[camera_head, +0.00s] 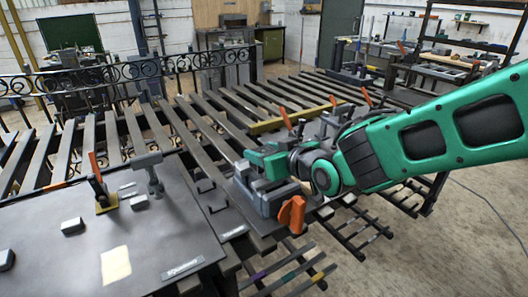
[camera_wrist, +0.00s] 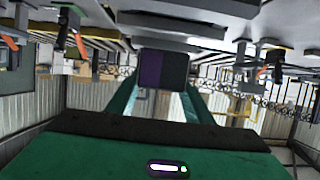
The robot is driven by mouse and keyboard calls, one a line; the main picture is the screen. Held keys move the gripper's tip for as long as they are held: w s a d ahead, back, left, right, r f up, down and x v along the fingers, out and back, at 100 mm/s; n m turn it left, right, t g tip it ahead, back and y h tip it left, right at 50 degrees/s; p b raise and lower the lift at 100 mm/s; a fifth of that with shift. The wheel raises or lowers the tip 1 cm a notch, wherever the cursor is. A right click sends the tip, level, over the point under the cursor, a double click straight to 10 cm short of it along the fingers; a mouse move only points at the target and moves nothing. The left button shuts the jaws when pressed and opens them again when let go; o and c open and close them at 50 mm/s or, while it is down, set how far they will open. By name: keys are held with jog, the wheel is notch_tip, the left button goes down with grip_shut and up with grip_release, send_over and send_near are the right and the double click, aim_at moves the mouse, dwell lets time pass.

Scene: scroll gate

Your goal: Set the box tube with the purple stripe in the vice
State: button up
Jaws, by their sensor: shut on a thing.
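My gripper (camera_wrist: 162,90) is shut on a dark box tube (camera_wrist: 175,68) with a purple stripe, which shows between the two green fingers in the wrist view. In the head view, my gripper (camera_head: 262,162) is low over the grey vice (camera_head: 258,199), which has an orange handle (camera_head: 291,214) at the bench's front edge. The held tube cannot be made out there. My gripper hides part of the vice, and I cannot tell whether the tube touches its jaws.
Dark bars with purple (camera_head: 258,277), green (camera_head: 290,276) and yellow (camera_head: 318,276) marks stick out low in front. A grey bench plate (camera_head: 150,240) with a clamp (camera_head: 103,192) lies left. A scroll gate (camera_head: 100,90) stands behind the slats. Open floor lies at lower right.

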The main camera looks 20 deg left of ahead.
jog(key=shift+f, duration=1.1)
dwell(0.7)
jog(key=o, duration=1.3)
jog(key=shift+f, duration=0.1)
jog(key=v, duration=1)
jog(key=shift+s+d, duration=0.1)
jog(key=shift+d, duration=0.3)
